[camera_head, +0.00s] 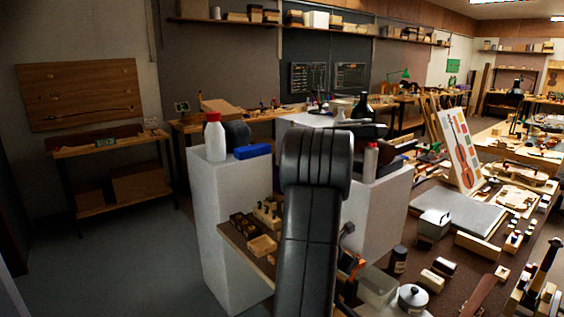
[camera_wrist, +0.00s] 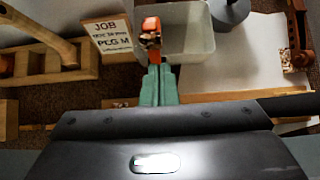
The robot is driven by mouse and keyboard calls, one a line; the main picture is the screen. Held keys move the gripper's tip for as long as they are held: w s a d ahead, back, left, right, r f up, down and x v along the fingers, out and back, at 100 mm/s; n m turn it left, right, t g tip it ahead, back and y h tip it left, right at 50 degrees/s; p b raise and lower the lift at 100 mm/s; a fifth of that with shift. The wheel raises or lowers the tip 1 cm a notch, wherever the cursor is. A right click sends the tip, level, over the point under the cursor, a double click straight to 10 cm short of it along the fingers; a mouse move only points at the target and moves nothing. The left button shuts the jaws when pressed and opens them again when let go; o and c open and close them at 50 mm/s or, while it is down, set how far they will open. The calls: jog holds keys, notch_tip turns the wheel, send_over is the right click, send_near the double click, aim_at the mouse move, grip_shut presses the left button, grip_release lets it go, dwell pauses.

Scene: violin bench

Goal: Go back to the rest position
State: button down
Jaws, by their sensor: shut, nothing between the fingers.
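My gripper (camera_wrist: 159,72) shows in the wrist view as two green fingers shut against each other, with nothing between them. An orange-topped item (camera_wrist: 150,28) lies just beyond the fingertips; I cannot tell whether they touch. In the head view my black arm stands upright in the middle and hides part of the bench; I cannot make out the gripper there.
In the wrist view a pale open bin (camera_wrist: 188,50), a job card (camera_wrist: 108,36) and a wooden rack (camera_wrist: 45,68) lie close by. The head view shows a white bottle (camera_head: 214,138) and blue block (camera_head: 252,151) on a white pedestal (camera_head: 215,210). Floor at left is clear.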

jog(key=s+a+f+t+h+b, duration=0.1)
jog(key=h+b, duration=0.1)
jog(key=b, duration=0.4)
jog(key=s+a+f+t+h+b, duration=0.1)
jog(key=a+f+t+h+b, duration=0.1)
jog(key=b, duration=0.5)
jog(key=shift+s+f, duration=0.1)
jog(key=shift+f, duration=0.15)
jog(key=f+t+h+b, duration=0.1)
jog(key=b, duration=0.1)
jog(key=h+b, duration=0.1)
jog(key=b, duration=0.2)
jog(key=shift+s+a+f+t, duration=0.35)
jog(key=shift+a+f+t, duration=0.05)
jog(key=f+h+b, duration=0.1)
jog(key=b, duration=0.1)
jog(key=f+t+h+b, duration=0.1)
jog(key=b, duration=0.2)
jog(key=shift+s+a+t, duration=0.2)
jog(key=shift+a+t, duration=0.05)
jog(key=shift+t, duration=0.05)
jog(key=shift+f+t+h+b, duration=0.4)
jog(key=shift+h+b, duration=0.1)
jog(key=shift+b, duration=0.6)
jog(key=shift+a+b, duration=0.1)
jog(key=shift+b, duration=0.2)
jog(key=shift+s, duration=0.1)
